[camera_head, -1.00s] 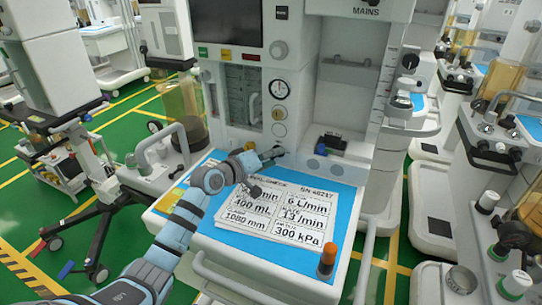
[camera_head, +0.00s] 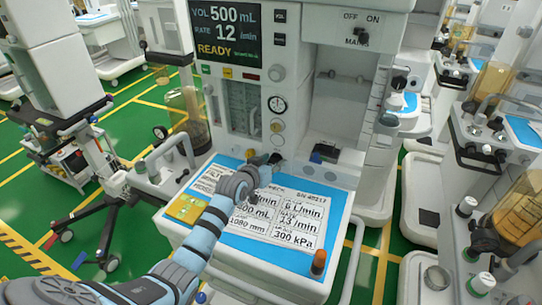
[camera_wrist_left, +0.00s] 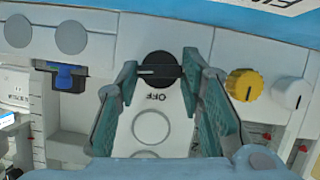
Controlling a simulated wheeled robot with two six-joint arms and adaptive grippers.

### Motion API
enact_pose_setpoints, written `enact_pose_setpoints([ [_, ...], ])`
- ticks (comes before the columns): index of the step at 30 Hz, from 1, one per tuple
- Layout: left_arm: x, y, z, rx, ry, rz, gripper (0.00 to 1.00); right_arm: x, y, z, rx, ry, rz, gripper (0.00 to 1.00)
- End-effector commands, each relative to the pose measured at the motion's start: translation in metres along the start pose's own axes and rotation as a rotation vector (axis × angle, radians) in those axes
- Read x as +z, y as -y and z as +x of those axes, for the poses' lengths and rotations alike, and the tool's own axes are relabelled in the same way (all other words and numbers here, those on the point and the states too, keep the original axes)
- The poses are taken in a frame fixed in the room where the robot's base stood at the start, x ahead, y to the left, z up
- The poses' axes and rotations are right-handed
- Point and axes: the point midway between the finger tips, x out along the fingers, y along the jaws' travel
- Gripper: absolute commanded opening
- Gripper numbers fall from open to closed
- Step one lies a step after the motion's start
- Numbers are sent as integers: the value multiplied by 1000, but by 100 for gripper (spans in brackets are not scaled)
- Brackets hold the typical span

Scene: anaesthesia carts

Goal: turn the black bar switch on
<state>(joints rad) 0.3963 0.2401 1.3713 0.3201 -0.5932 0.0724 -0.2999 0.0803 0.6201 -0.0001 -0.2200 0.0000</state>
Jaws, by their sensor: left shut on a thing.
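The black bar switch (camera_wrist_left: 158,70) is a round black knob with a pale line across it, lying level in the left wrist view. An "OFF" label, upside down there, stands just below it. My left gripper (camera_wrist_left: 157,73) has one finger on each side of the knob and is shut on it. In the head view my left gripper (camera_head: 275,159) reaches the machine's front panel just above the blue worktop (camera_head: 262,257), and mostly hides the knob. The machine's screen (camera_head: 225,32) is lit and reads "READY". My right gripper is not in view.
In the left wrist view a yellow knob (camera_wrist_left: 244,84) and a white knob (camera_wrist_left: 288,93) sit to the right, and a blue-and-black part (camera_wrist_left: 68,78) to the left. A printed card (camera_head: 270,215) lies on the worktop; an orange-topped bottle (camera_head: 318,264) stands at its corner.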

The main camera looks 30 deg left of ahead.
Motion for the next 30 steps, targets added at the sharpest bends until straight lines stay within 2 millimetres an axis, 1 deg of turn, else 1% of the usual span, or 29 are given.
enact_pose_setpoints([
  [1, -2, -1, -1, -10, 2, 24, 7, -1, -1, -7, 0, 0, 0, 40],
  [9, 0, -2, 0, -55, 1, 132, 7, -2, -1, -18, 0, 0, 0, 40],
  [26, 1, -1, 0, -68, 0, 163, 7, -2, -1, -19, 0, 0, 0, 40],
  [27, 1, -1, 0, -68, 0, 163, 40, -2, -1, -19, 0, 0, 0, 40],
  [30, 1, -1, 0, -68, 0, 162, 55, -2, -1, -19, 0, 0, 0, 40],
])
